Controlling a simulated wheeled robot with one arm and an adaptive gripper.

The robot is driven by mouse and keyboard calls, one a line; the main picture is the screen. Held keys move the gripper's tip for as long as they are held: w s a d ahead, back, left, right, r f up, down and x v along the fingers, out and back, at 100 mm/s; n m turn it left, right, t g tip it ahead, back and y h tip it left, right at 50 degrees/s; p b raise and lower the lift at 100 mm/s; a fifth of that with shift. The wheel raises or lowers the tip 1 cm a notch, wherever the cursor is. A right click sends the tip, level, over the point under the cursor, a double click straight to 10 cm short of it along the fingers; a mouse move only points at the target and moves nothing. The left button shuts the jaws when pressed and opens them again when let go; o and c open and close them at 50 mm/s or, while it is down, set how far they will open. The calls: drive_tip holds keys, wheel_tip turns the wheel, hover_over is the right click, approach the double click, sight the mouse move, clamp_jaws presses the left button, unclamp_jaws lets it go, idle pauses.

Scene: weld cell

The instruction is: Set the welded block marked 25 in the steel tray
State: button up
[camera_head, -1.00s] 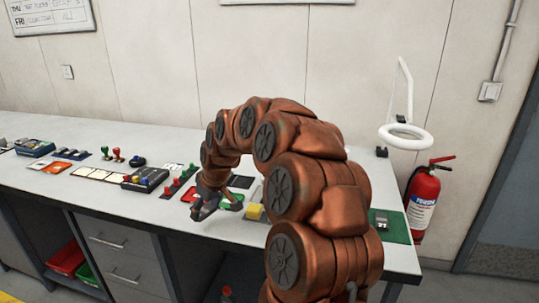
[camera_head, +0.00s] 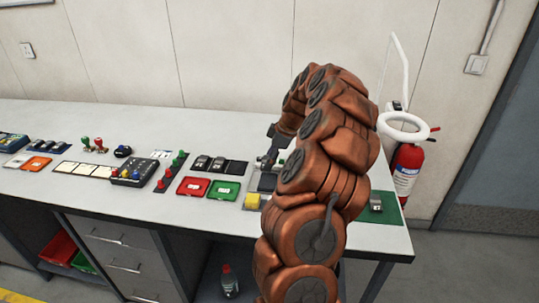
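My gripper (camera_head: 268,162) is over the bench, to the right of the black pads and partly behind my arm. Its fingers are small and dark, and I cannot tell whether they are open or hold anything. A grey tray-like piece (camera_head: 266,181), perhaps the steel tray, shows just below it, partly hidden by my arm. A small grey block (camera_head: 376,203) sits on a green mat (camera_head: 386,214) at the bench's right end. Two dark grey blocks (camera_head: 201,162) (camera_head: 218,164) stand on black pads left of my gripper. No number 25 is readable on any block.
Red pegs (camera_head: 171,170) stand left. A white ring lamp (camera_head: 404,128) stands behind the right end.

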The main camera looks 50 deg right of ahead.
sight(267, 182)
drive_tip(key=shift+f+p, duration=0.55)
drive_tip(key=shift+f, duration=1.25)
wheel_tip(267, 182, down, 3)
drive_tip(key=b, duration=0.3)
drive_tip(key=shift+f+b, duration=0.2)
drive_tip(key=shift+b, duration=0.2)
drive_tip(key=shift+f+b, duration=0.1)
drive_tip(key=shift+b, duration=1.15)
drive_tip(key=o, duration=1.5)
drive_tip(key=shift+s+r+b, duration=0.1)
drive_tip(key=shift+r+b, duration=0.2)
drive_tip(key=shift+r, duration=3.25)
